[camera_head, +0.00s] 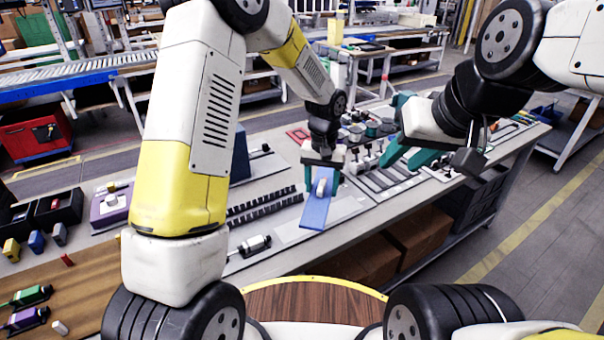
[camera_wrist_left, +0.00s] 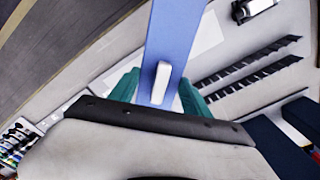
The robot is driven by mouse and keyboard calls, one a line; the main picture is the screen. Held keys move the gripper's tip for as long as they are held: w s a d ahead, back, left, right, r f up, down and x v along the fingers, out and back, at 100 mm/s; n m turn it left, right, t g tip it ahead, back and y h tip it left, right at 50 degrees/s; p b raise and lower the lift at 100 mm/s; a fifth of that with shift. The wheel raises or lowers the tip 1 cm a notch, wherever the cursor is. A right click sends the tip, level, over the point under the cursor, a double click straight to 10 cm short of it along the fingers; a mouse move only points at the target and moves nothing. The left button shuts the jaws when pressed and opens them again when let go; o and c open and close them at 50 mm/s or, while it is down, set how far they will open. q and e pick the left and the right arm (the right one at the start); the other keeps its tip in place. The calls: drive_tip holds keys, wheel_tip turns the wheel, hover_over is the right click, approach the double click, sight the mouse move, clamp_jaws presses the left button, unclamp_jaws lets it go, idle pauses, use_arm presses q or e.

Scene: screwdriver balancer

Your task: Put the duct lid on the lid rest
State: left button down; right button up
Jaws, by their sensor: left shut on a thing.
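The duct lid (camera_head: 315,208) is a flat blue plate with a white handle, which also shows in the left wrist view (camera_wrist_left: 175,38). My left gripper (camera_head: 322,176) is shut on the handle, one teal finger on each side, and the lid hangs tilted from it over the bench. A pale flat plate (camera_head: 289,235) lies on the bench below the lid and is partly hidden by it; it may be the lid rest. It also shows in the left wrist view (camera_wrist_left: 207,38). My right gripper (camera_head: 392,127) is open and empty, to the right above the bench.
Dark slotted strips (camera_head: 262,207) lie left of the lid, with a small metal and black tool (camera_head: 250,246) nearer me. Several cups and fixtures (camera_head: 372,130) stand behind my grippers. Cardboard boxes (camera_head: 420,232) sit under the bench's front edge.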

use_arm(q)
drive_tip(key=shift+d+f, duration=0.15)
drive_tip(key=shift+f, duration=4)
drive_tip(key=shift+c, duration=2.1)
unclamp_jaws()
drive_tip(key=shift+r, duration=3.95)
